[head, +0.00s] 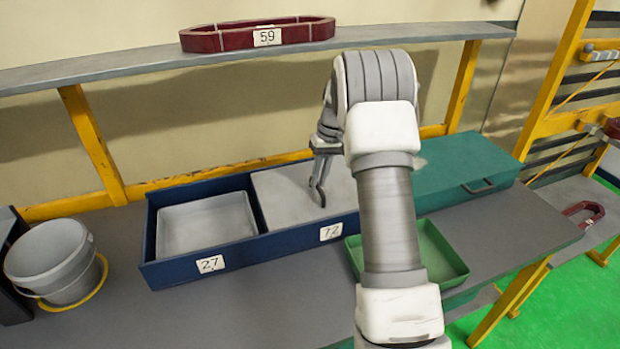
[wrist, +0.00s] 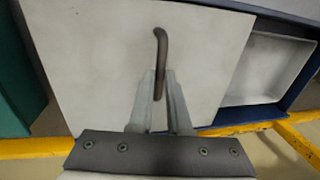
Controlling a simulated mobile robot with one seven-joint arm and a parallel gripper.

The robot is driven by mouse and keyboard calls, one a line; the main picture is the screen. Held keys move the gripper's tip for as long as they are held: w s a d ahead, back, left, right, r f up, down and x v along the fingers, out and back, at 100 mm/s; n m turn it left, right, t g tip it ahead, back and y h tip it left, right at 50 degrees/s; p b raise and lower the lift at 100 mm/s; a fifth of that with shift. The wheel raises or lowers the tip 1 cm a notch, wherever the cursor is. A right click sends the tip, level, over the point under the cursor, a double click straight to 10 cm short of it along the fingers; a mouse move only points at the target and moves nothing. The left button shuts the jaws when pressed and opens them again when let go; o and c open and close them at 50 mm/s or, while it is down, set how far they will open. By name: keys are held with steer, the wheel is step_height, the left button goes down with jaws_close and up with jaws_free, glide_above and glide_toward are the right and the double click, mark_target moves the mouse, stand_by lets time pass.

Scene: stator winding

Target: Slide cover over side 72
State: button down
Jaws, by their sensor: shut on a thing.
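The blue box (head: 168,268) stands on the bench with two sides, labelled 27 (head: 210,264) and 72 (head: 331,232). The pale grey flat cover (head: 285,192) lies over the side 72; it fills much of the wrist view (wrist: 90,50). The side 27 is uncovered and shows a light grey recessed floor (head: 205,224), also at the right of the wrist view (wrist: 265,70). My gripper (head: 318,180) is shut on the cover's dark upright handle (wrist: 160,50). My arm hides the box's right end in the head view.
A green tray (head: 438,250) sits in front of the box, partly behind my arm. A teal lidded case (head: 465,175) stands right of it. A grey bucket (head: 55,262) is at the left. A shelf (head: 120,68) above holds a dark red ring (head: 205,42) labelled 59.

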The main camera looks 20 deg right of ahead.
steer(key=shift+d+r, duration=0.1)
steer(key=shift+d, duration=0.1)
steer(key=c, duration=0.9)
jaws_free()
steer(key=shift+o, duration=0.2)
steer(key=d+r+p, duration=0.1)
steer(key=d+r, duration=0.2)
steer(key=r, duration=1.4)
steer(key=shift+d, duration=0.15)
